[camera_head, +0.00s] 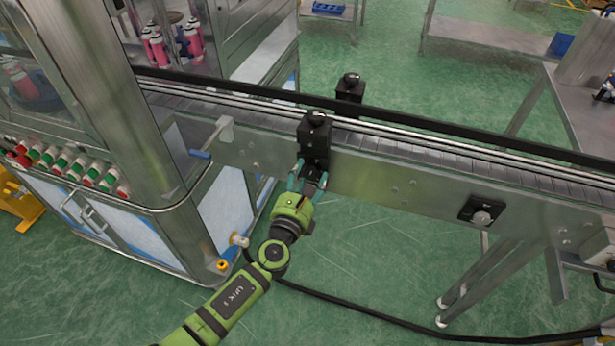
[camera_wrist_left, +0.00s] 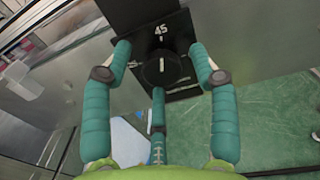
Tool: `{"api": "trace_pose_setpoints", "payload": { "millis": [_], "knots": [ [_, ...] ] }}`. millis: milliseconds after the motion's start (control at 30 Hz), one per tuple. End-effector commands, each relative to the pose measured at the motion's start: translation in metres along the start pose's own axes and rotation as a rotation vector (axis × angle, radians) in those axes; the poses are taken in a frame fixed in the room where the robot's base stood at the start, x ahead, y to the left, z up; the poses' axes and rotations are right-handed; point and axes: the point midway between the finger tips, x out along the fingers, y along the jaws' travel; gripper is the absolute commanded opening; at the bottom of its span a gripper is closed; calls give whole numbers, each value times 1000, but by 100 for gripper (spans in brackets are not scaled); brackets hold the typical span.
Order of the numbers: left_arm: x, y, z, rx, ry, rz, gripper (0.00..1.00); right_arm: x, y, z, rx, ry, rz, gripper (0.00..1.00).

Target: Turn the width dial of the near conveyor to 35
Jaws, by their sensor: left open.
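The near conveyor (camera_head: 400,178) runs across the head view with a black bracket (camera_head: 316,135) on its near side. In the left wrist view, the round black width dial (camera_wrist_left: 162,70) sits on the bracket's dark plate, with a white mark on it and the number 45 (camera_wrist_left: 161,29) above. My left gripper (camera_head: 309,175) is open in front of the bracket. Its teal fingers stand around the dial, two at the sides and one below; I cannot tell whether they touch it. In the head view the gripper hides the dial. My right gripper is not in view.
A machine cabinet with a row of red, green and white buttons (camera_head: 68,166) stands at the left. A second black bracket (camera_head: 350,88) stands on the conveyor's far side. A small black panel with a knob (camera_head: 482,212) is on the near side at right. A dark cable (camera_head: 400,324) lies on the floor.

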Motion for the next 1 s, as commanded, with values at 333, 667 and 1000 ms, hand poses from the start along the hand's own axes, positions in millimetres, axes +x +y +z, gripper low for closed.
{"api": "trace_pose_setpoints", "payload": {
  "millis": [333,667,1000],
  "knots": [
    [4,0,0,-1,1,-1,48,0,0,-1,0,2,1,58],
    [4,0,2,-1,-3,-1,4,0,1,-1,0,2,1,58],
    [5,0,3,-70,-8,-1,4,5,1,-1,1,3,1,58]
  ]
}}
